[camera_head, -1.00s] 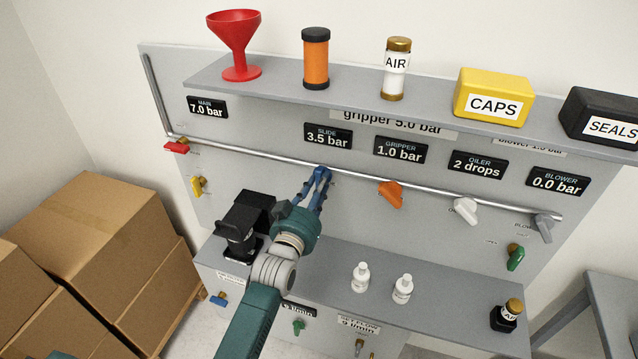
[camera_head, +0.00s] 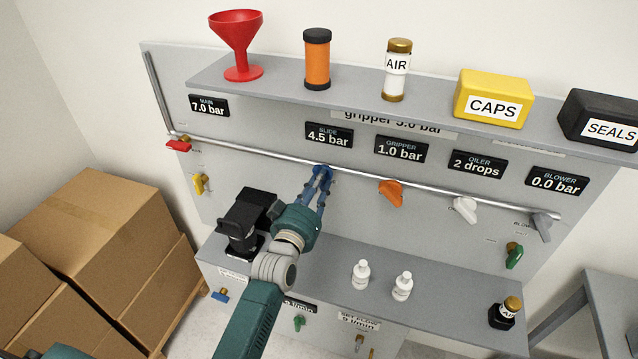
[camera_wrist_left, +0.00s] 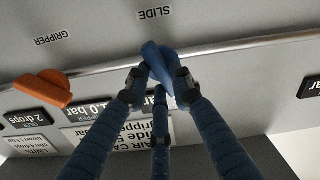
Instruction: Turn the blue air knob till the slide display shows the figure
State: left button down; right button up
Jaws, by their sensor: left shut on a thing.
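The blue air knob (camera_wrist_left: 158,62) sits on the panel under the word SLIDE, which reads upside down at the top of the left wrist view. My left gripper (camera_head: 321,176) is shut on this knob, with its blue fingers around it in the left wrist view (camera_wrist_left: 160,78). In the head view the fingers hide most of the knob (camera_head: 322,169). The slide display (camera_head: 329,135) above the knob reads 4.5 bar. My right gripper is not in view.
An orange knob (camera_head: 391,192), a white knob (camera_head: 465,209) and a grey knob (camera_head: 541,226) sit along the pipe to the right. The gripper display (camera_head: 401,149) reads 1.0 bar. A black device (camera_head: 243,222) stands close left of my left gripper.

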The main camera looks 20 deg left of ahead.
pick_arm(q)
jog(key=shift+f, duration=0.2)
jog(key=c, duration=1.5)
grip_release()
jog(key=shift+r, duration=0.1)
jog(key=shift+s, duration=0.1)
jog(key=s, duration=1.1)
jog(key=shift+s+a, duration=0.2)
jog(key=shift+s, duration=0.2)
